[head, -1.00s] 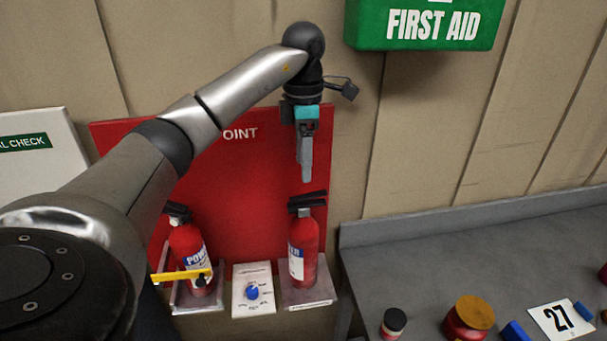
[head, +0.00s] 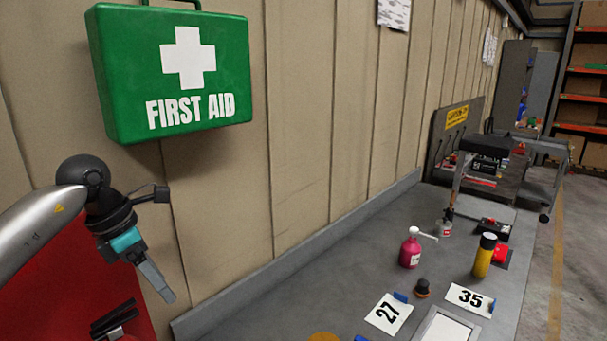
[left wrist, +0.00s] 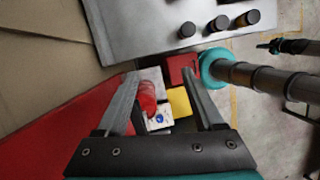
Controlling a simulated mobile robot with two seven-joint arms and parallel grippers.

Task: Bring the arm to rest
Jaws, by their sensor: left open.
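My left gripper (head: 163,285) hangs in front of the wall at the left of the head view, with its fingers pointing down and slightly right. In the left wrist view the two fingers (left wrist: 160,78) stand wide apart with nothing between their tips. The gripper is open and empty, above and clear of the things below. The left arm (head: 35,235) comes in from the left edge. My right gripper is out of view.
A green first aid box (head: 172,70) hangs above the gripper. A red board (head: 60,285) and a black extinguisher handle (head: 114,320) lie below. A grey bench (head: 300,300) with bottles and number cards is to the right.

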